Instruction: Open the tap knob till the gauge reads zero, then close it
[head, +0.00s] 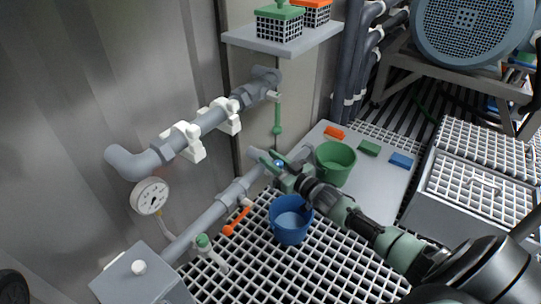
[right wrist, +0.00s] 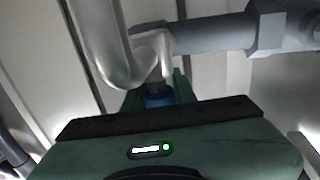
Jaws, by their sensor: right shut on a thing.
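My right gripper (head: 268,158) reaches from the lower right to the pipe by the wall. It is shut on a blue knob (head: 279,163), which is mostly hidden by the fingers. In the right wrist view the blue knob (right wrist: 158,100) shows between the green fingers, in front of a curved grey spout (right wrist: 108,45) and a pipe. The round white gauge (head: 150,197) hangs at the left below the upper pipe; its reading is too small to tell. My left gripper is not in view.
A green knob (head: 203,240) and an orange lever (head: 237,221) sit along the lower pipe (head: 213,212). A blue bucket (head: 290,222) stands on the grating below my right arm. A green bucket (head: 335,163) stands behind the gripper. A shelf (head: 283,40) juts out above.

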